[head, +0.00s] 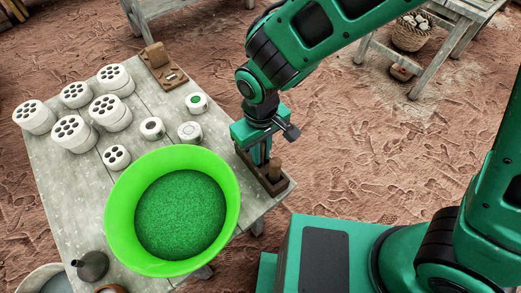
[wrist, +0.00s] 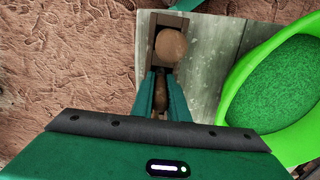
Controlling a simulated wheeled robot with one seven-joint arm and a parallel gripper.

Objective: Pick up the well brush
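A small wooden tray (head: 287,186) sits at the table's right edge, next to the green basin. An upright brown round-topped piece (head: 274,169) stands in it and shows as a tan disc in the wrist view (wrist: 171,45). My gripper (head: 262,158) points down into the tray beside this piece. In the wrist view, a darker brown thing (wrist: 160,95) lies between my two fingers (wrist: 160,90); it may be the well brush. The fingers hide much of it. I cannot tell whether they touch it or only stand around it.
A bright green basin (head: 114,226) full of green grains stands close left of my gripper. Several white pierced cylinders (head: 70,131), small round pots (head: 152,128) and another wooden holder (head: 163,66) stand farther back.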

